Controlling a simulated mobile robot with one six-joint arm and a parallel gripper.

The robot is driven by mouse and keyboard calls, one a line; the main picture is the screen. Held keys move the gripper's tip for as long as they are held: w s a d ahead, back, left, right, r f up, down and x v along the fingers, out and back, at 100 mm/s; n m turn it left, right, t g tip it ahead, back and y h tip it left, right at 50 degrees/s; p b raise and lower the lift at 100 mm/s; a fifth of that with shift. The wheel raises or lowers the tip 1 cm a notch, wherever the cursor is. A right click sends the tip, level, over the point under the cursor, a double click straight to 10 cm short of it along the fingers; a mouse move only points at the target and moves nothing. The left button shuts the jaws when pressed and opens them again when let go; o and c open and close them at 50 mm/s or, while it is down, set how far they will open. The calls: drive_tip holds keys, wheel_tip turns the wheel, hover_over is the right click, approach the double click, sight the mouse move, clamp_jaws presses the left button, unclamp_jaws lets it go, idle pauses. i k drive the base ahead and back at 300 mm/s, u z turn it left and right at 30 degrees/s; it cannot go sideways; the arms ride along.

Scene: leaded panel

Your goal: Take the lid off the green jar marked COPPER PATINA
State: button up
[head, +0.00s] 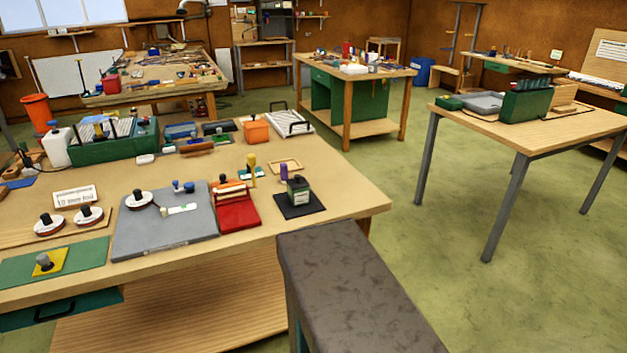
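A small dark green jar (299,194) with a pale label and a dark lid (298,180) stands upright on a black mat (287,210). The mat lies near the right end of the large wooden workbench (345,196). The lid is on the jar. The label's writing is too small to read, so I cannot confirm the marking. My gripper is not in view.
A purple-topped item (284,173) stands just behind the jar, and a red tray (238,213) lies to its left. A long, mottled grey-topped block (345,285) stands in front of the bench. Green floor (455,285) is open to the right.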

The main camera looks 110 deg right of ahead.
sight(299, 182)
drive_tip(key=k, duration=2.2)
drive_tip(key=z, duration=0.55)
drive_tip(key=i, duration=1)
